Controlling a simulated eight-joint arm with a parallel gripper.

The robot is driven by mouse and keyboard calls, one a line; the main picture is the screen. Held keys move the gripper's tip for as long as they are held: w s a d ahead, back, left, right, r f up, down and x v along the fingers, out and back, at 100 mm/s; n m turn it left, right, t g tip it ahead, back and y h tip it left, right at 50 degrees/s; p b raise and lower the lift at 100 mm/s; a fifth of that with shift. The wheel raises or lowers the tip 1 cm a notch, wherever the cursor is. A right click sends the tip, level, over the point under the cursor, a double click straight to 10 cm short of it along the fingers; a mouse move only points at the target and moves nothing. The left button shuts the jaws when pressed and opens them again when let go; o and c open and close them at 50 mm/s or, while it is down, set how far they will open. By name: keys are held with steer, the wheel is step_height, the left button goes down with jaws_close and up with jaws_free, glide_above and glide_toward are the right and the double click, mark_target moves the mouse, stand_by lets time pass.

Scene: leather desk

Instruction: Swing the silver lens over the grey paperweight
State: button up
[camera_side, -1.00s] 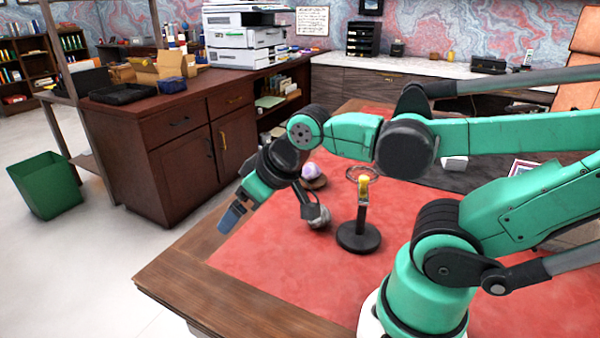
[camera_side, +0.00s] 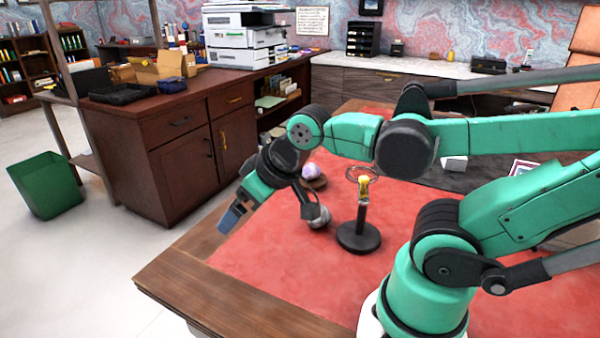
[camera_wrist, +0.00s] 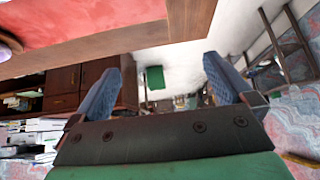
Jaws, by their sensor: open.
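The lens stand has a round black base (camera_side: 358,237), a dark post and a yellow piece (camera_side: 364,182) at the top. The lens (camera_side: 352,173) shows as a thin ring there, partly against my arm. A grey rounded object (camera_side: 320,218), seemingly the paperweight, sits on the red desk top left of the stand, partly hidden by my wrist. My gripper (camera_side: 234,215) is left of both, over the desk's left edge, apart from them. In the wrist view its two blue fingers (camera_wrist: 162,80) are spread with nothing between them.
A purple-white ball (camera_side: 311,171) on a brown base sits behind the grey object. The red desk top (camera_side: 270,285) is clear in front. A dark wooden cabinet (camera_side: 180,150) and a green bin (camera_side: 46,187) stand off to the left.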

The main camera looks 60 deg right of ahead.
steer(key=shift+d, duration=0.2)
steer(key=c, duration=0.4)
steer(key=s+d+m+g, duration=0.1)
steer(key=d+m, duration=0.2)
steer(key=d, duration=0.1)
steer(key=s+d+m+g+h, duration=0.1)
steer(key=d+m, duration=0.2)
steer(key=d, duration=0.1)
steer(key=s+d+r+m+g, duration=0.1)
steer(key=d+m+g, duration=0.1)
steer(key=d+m, duration=0.1)
steer(key=shift+d+r+h, duration=0.1)
steer(key=shift+d+h, duration=0.3)
steer(key=shift+d, duration=0.4)
steer(key=shift+c, duration=1.3)
steer(key=m+g+y, duration=0.2)
steer(key=m+g, duration=0.1)
steer(key=m, duration=0.5)
glide_above(365, 177)
steer(key=shift+w+r, duration=0.15)
steer(key=shift+r, duration=0.3)
steer(key=shift+d+f, duration=0.1)
steer(key=shift+f, duration=2.7)
steer(key=shift+c, duration=0.2)
jaws_close()
